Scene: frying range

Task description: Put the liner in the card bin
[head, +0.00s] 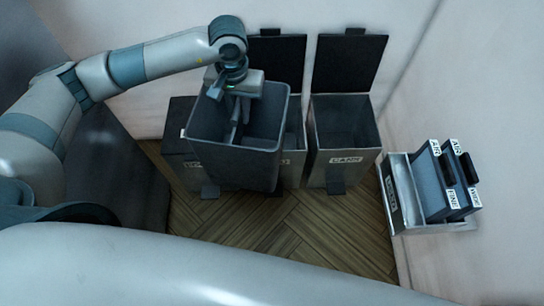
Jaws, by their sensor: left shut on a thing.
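My left gripper (238,112) reaches down into an open-topped dark grey liner (232,158) and is shut on it; the exact grip spot is partly hidden inside. The liner looks raised and slightly tilted, in front of and over the left and middle bins. The left bin (182,145) and middle bin (293,165) are largely covered by it, and their labels are only partly visible, so I cannot tell which is the card bin. The right bin (345,168) is open, with a label that seems to read CANS. My right gripper is out of view.
Raised dark lids stand behind the middle bin (278,58) and right bin (348,62). Pedals stick out at the bins' feet. At right, a pale holder (400,185) carries dark labelled panels (436,182). Wooden floor (300,230) in front is clear; walls close in behind and right.

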